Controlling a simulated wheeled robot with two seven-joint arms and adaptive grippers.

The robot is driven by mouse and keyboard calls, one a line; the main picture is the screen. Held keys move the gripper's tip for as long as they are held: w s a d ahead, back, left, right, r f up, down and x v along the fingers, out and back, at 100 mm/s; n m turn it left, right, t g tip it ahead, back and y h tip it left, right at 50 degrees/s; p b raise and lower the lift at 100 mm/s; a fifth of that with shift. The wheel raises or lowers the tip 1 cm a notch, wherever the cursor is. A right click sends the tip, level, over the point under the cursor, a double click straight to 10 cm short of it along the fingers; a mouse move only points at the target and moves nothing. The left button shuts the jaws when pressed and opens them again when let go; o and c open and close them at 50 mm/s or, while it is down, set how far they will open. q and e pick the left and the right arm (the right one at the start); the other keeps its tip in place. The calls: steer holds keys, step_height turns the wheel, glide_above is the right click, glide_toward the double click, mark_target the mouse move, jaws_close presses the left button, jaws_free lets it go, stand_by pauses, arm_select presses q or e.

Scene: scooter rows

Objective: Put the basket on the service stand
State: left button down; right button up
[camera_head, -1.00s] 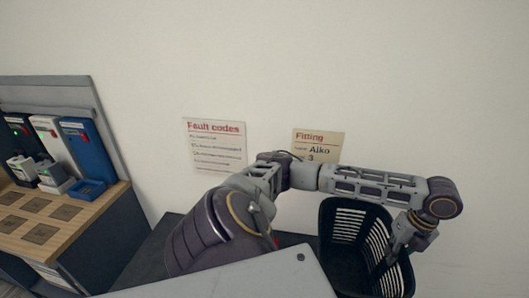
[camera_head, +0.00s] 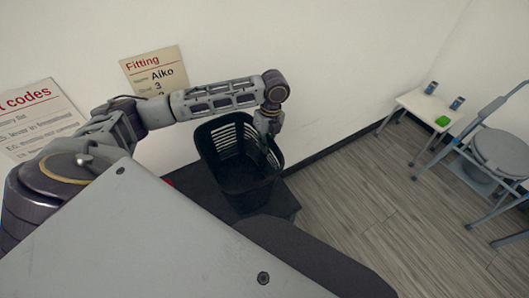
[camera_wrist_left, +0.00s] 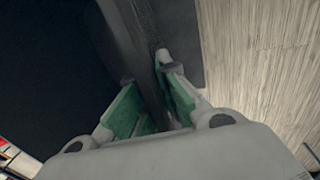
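The black slatted basket (camera_head: 240,195) stands upright, open side up, over a dark low surface (camera_head: 285,203) beside the wall. I cannot tell whether its bottom touches that surface. My left gripper (camera_head: 268,140) is at the basket's right rim. In the left wrist view its two green-padded fingers (camera_wrist_left: 152,98) are close together on either side of the basket's wall (camera_wrist_left: 146,45), shut on it. My right gripper is out of view. A small white stand (camera_head: 428,110) stands at the far right against the wall; I cannot tell whether it is the service stand.
The white stand bears a green item (camera_head: 442,121) and two small dark cylinders (camera_head: 457,102). Open wood floor (camera_head: 370,215) lies between basket and stand. Notices hang on the wall (camera_head: 300,60).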

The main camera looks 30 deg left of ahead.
arm_select(q)
steer(key=shift+f, duration=2.55)
steer(key=c, duration=1.8)
jaws_free()
steer(key=shift+o, duration=0.8)
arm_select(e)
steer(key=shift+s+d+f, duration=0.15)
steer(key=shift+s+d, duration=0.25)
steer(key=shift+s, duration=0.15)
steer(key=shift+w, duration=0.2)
